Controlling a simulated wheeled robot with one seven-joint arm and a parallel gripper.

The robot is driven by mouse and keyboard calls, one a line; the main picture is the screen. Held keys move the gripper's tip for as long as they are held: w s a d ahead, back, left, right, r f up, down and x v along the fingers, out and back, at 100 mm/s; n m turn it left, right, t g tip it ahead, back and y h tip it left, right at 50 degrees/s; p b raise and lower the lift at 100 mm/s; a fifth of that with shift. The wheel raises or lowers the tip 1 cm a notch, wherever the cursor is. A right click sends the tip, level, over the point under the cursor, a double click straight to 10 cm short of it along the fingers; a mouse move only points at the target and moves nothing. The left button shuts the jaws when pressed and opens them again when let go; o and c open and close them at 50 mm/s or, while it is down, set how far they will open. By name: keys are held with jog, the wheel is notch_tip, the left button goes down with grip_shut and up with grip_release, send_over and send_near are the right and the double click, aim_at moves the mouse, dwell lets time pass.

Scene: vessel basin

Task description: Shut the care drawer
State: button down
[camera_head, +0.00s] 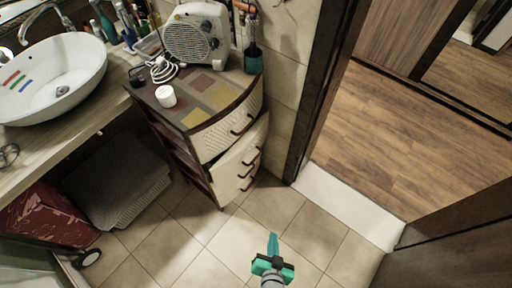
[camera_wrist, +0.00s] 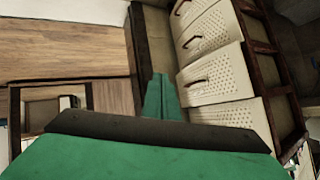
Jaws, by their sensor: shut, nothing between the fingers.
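A small brown-framed drawer unit (camera_head: 175,140) with cream perforated fronts stands by the door frame. Its top drawer front (camera_head: 225,132) sits back, while a drawer below it (camera_head: 238,160) sticks out toward the floor, with a dark gap above it. I cannot read any label that tells which is the care drawer. In the wrist view several drawer fronts (camera_wrist: 217,77) with dark handles show tilted at the right. My green gripper (camera_head: 272,248) is shut and empty, in front of the unit and apart from it. Its fingers show in the wrist view (camera_wrist: 160,95).
A fan heater (camera_head: 197,33), a white cup (camera_head: 166,96) and a coiled white cable (camera_head: 163,68) are on the unit. A basin (camera_head: 50,80) on a counter is left. A grey basket (camera_head: 117,185) lies below it. Tiled floor (camera_head: 205,225) in front is clear; a doorway opens right.

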jog(key=w+d+f+m+g+y, duration=0.1)
jog(key=w+f+m+g+y, duration=0.1)
jog(key=w+f, duration=0.5)
jog(key=g+y, duration=0.1)
jog(key=y, duration=1)
send_near(249, 144)
jog(key=x, duration=0.5)
jog(key=shift+s+f, duration=0.15)
jog(key=shift+f, duration=0.05)
jog(key=shift+w+a, duration=0.35)
jog(key=shift+a, duration=0.15)
